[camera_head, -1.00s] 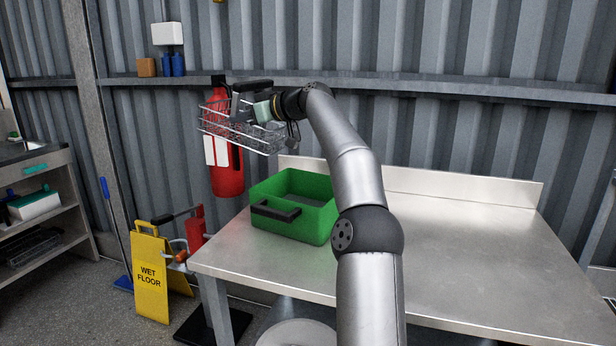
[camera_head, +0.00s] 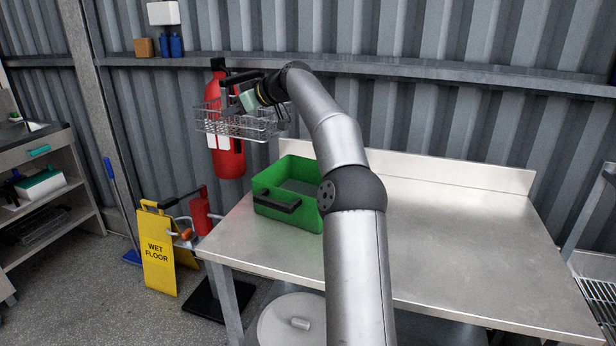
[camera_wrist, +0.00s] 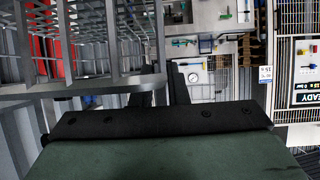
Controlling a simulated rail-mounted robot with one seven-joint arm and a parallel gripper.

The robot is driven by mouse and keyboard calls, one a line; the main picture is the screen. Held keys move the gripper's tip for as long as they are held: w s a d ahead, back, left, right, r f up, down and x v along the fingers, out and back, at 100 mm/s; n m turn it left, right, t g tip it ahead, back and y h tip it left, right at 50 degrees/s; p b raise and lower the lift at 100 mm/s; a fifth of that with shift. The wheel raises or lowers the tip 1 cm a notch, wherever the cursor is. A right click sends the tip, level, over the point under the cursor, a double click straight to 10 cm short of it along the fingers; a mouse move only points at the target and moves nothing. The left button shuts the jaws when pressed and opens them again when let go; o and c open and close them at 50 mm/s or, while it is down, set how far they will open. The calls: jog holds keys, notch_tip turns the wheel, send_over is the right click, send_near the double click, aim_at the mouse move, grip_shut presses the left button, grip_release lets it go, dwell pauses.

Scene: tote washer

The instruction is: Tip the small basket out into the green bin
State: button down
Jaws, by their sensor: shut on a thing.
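The small wire basket (camera_head: 240,124) hangs in the air from my gripper (camera_head: 232,98) in the head view, in front of the red fire extinguisher. It looks roughly level. In the wrist view its wire grid (camera_wrist: 85,45) fills the upper left, and my gripper's dark fingers (camera_wrist: 155,90) are shut on it. What lies in the basket cannot be made out. The green bin (camera_head: 271,190) stands on the steel table, below and to the right of the basket, with its open top up and a black handle on its front. Its inside bottom is mostly hidden.
The steel table (camera_head: 430,240) is otherwise clear, with a raised back edge. The red fire extinguisher (camera_head: 229,160) is close behind the basket. A wall shelf (camera_head: 400,72) runs along the back. A yellow wet floor sign (camera_head: 157,255) stands at the table's left.

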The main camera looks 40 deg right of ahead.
aim_at(227, 95)
jog(key=shift+w+a+r+p, duration=0.35)
jog(key=shift+w+r+p, duration=0.3)
jog(key=shift+p, duration=0.35)
jog(key=shift+w+a+r+p, duration=0.4)
jog(key=shift+r+p, duration=0.35)
jog(key=shift+p, duration=0.25)
jog(key=shift+w+a+r+p, duration=0.1)
jog(key=shift+w+a+p, duration=0.05)
jog(key=shift+w+p, duration=0.25)
